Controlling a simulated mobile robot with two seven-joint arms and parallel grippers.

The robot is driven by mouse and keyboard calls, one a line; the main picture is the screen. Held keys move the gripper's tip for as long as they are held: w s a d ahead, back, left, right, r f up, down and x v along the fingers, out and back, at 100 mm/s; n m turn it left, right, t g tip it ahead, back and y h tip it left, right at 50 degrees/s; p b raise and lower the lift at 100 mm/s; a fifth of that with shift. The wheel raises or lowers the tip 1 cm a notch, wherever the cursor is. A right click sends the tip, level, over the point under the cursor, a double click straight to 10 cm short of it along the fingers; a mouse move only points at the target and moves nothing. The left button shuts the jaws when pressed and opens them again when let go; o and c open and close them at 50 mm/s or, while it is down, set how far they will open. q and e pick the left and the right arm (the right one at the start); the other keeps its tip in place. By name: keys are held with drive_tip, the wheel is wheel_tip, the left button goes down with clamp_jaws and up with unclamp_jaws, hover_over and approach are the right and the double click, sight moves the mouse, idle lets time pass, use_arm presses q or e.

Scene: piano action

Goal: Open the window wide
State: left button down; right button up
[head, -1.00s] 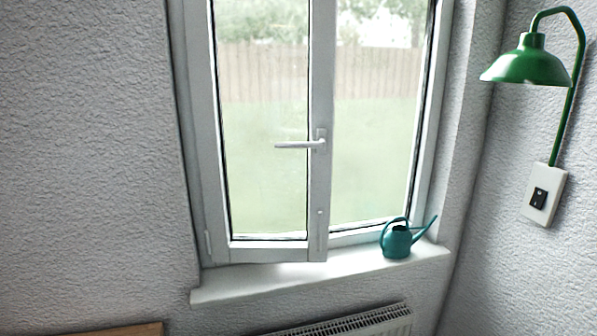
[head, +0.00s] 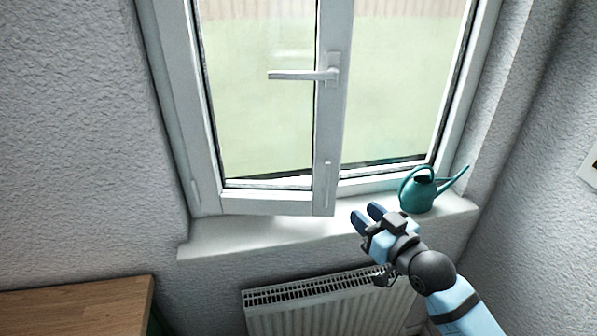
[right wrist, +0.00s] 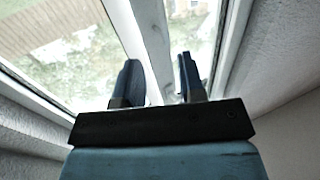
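The window's white left sash (head: 268,203) stands slightly ajar, its lower right corner jutting over the sill. Its handle (head: 303,75) is horizontal, pointing left. My right gripper (head: 367,217) is in front of the sill, just right of the sash's lower corner and well below the handle. In the right wrist view its two blue fingers (right wrist: 160,82) are apart with nothing between them, and window glass and white frame show beyond. I cannot tell whether a finger touches the sash. My left gripper is not in view.
A teal watering can (head: 418,192) stands on the white sill (head: 235,238), close to the right of my right gripper. A radiator (head: 310,305) is below the sill. A wooden tabletop (head: 75,308) is at the lower left. The sill left of the gripper is clear.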

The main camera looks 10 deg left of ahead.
sight(328, 182)
drive_tip(key=x, duration=0.4)
drive_tip(key=p+x, duration=0.1)
drive_tip(key=x, duration=0.3)
drive_tip(key=p+x, duration=0.1)
drive_tip(key=x, duration=0.3)
drive_tip(key=shift+a+r, duration=0.25)
drive_tip(key=shift+r, duration=0.05)
drive_tip(key=shift+w+a+f+p, duration=0.1)
drive_tip(key=shift+w+a+p, duration=0.25)
drive_tip(key=shift+w, duration=0.2)
clamp_jaws()
